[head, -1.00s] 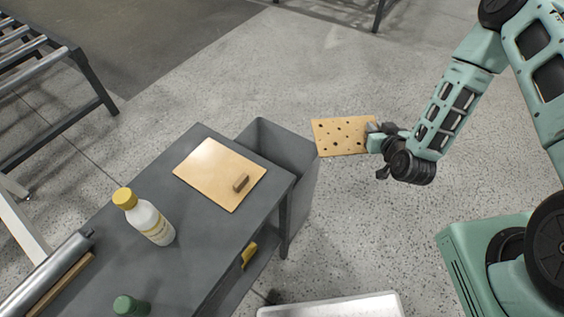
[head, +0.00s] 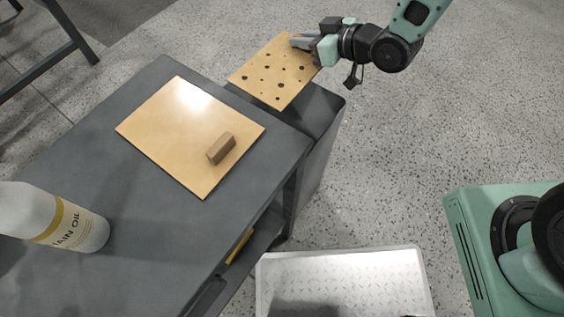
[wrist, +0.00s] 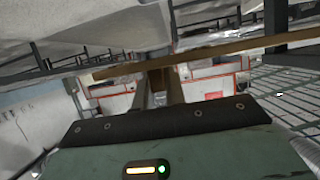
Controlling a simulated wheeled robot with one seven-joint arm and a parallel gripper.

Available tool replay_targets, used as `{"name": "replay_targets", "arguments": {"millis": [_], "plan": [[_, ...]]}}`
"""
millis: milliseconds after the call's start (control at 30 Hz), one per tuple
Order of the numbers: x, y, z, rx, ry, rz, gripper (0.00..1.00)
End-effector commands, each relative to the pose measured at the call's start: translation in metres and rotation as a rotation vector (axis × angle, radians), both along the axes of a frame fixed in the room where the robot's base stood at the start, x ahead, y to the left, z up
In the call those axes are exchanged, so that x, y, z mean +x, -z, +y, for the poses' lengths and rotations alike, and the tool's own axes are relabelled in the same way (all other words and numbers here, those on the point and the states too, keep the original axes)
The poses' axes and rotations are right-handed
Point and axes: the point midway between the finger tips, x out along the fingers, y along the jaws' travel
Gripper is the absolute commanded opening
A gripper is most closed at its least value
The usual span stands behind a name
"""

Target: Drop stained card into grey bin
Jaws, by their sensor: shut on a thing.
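The stained card (head: 272,80) is a tan sheet with dark spots. My gripper (head: 304,44) is shut on its far right edge in the head view. In the wrist view the card shows edge-on as a thin tan strip (wrist: 215,49) across the picture, at my gripper's fingers (wrist: 160,88). The grey bin (head: 325,140) stands on the floor against the right end of the grey table. The card appears over the bin's opening and hides much of it; its height above the rim is hard to tell.
The grey table (head: 85,110) carries a plain tan board with a brown block (head: 221,148) on it, and a white bottle (head: 55,220). A silver tread-plate platform (head: 340,285) lies on the floor in front. Floor right of the bin is clear.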

Motion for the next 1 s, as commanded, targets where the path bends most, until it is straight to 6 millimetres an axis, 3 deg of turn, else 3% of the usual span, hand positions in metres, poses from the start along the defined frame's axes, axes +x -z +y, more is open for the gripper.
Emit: {"name": "replay_targets", "arguments": {"millis": [267, 700, 1000], "plan": [[-0.003, 0.011, 0.006, 0.0, -0.022, 0.0, 0.0], [-0.003, 0.058, 0.006, 0.0, -0.02, 0.001, 0.0], [-0.002, 0.06, 0.005, 0.001, -0.019, 0.0, 0.0]]}}
